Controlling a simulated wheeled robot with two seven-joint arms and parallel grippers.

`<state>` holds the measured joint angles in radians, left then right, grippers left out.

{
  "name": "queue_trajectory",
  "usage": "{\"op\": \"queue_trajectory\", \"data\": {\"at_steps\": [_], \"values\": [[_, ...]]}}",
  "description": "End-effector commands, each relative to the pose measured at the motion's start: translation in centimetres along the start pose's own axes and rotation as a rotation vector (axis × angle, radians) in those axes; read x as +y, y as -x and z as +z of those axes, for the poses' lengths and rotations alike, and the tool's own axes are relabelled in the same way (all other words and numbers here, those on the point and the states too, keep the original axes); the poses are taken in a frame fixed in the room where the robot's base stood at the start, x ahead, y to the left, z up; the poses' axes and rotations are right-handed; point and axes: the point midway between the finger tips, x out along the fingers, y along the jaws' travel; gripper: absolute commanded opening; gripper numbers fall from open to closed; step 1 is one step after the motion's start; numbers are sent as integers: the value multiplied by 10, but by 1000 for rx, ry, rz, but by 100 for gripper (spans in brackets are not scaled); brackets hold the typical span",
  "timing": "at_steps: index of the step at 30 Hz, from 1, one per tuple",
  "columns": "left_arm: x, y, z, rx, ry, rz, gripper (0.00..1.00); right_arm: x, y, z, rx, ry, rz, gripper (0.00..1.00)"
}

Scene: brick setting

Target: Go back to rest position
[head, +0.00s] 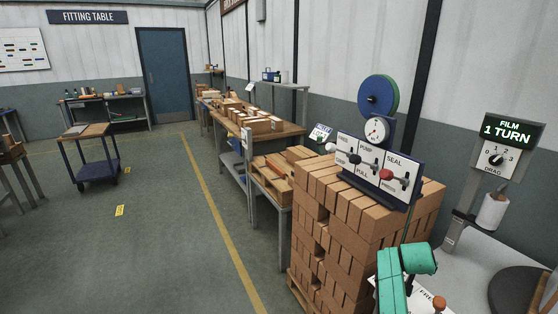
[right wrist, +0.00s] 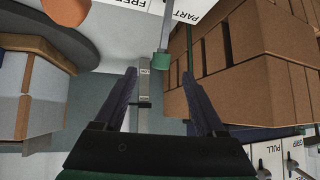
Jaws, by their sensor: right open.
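My right gripper (right wrist: 159,73) is open in the right wrist view, its two dark fingers apart and nothing held between them. A grey rod with a green tip (right wrist: 161,64) shows around the gap between the fingertips; I cannot tell its distance from them. In the head view a teal part (head: 407,260), which looks like my right arm, rises at the bottom right in front of the brick stack (head: 340,225). The right gripper's fingers cannot be made out there. My left gripper is not in view.
Bricks (right wrist: 245,90) stand close to the right finger in the wrist view. A lever panel (head: 380,172) sits on the stack. An orange knob (head: 439,304), a film post (head: 462,215) and a dark round plate (head: 515,292) are nearby.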

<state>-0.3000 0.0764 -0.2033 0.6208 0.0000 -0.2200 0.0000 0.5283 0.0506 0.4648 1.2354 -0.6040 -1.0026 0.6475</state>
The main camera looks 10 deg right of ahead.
Motion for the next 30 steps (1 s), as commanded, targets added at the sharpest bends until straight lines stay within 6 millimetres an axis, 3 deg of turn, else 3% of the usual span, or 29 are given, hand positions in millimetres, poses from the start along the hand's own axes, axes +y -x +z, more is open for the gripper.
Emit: {"op": "queue_trajectory", "data": {"at_steps": [4,12,18,26,27,30], "values": [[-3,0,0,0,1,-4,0,21,25,44,-33,211,-11,72],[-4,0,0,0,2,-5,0,23,113,172,-224,672,-225,72],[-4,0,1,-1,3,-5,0,29,167,232,-340,856,-373,72],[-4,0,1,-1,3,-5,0,42,234,287,-470,1027,-555,72],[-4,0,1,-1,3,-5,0,43,235,295,-484,1042,-569,72],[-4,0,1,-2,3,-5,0,39,209,315,-494,1043,-558,72]]}}
